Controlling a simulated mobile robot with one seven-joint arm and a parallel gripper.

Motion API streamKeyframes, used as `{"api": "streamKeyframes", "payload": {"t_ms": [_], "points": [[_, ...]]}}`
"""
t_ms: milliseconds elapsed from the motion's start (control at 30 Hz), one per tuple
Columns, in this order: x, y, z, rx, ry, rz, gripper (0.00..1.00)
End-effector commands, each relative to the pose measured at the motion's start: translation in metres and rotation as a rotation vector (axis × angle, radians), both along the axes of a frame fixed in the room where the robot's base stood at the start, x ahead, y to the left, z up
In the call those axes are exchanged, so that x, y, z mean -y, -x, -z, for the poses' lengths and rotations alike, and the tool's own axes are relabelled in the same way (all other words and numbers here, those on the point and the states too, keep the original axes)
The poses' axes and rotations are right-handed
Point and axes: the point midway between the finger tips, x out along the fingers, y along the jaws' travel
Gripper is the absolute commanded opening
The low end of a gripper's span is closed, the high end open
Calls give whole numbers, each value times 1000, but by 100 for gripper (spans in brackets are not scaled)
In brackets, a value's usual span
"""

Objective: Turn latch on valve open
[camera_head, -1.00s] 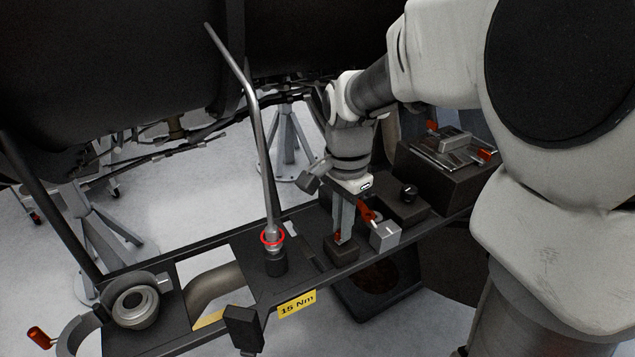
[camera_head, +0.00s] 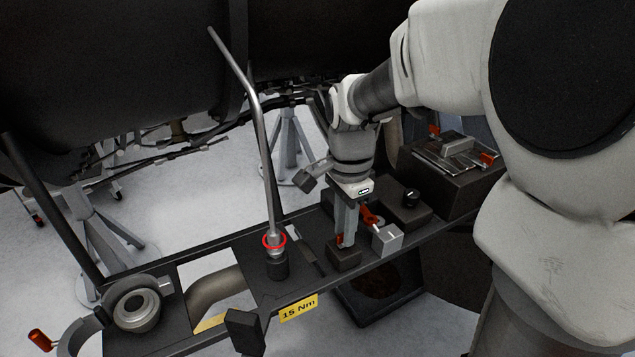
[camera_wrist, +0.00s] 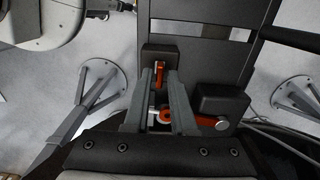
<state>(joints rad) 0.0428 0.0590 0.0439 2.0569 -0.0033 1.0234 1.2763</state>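A small dark block (camera_head: 343,258) on the bench carries a short orange-red latch (camera_head: 341,240). In the wrist view the latch (camera_wrist: 159,74) stands upright against its dark block (camera_wrist: 160,52). My gripper (camera_wrist: 160,74) points down over it, one grey finger on each side, with a narrow gap showing. I cannot tell whether the fingers touch it. The gripper (camera_head: 345,238) hides part of the block in the head view.
A bent metal bar with a red ring (camera_head: 274,241) stands left on the bench (camera_head: 255,262). A grey cube (camera_head: 387,239), a black knob (camera_head: 411,195) and a box with red clips (camera_head: 460,185) sit to the right. A round fitting (camera_head: 136,308) is at the left end.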

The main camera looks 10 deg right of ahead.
Motion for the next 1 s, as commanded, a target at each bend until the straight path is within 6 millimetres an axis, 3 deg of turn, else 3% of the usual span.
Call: {"api": "streamKeyframes", "payload": {"t_ms": [100, 467, 667, 1000], "points": [[0, 0, 0, -1, 0, -1, 41], [0, 0, -6, 1, 0, -2, 41], [0, -1, -42, 5, -1, -1, 41], [0, 0, -125, 3, 0, -1, 41]]}}
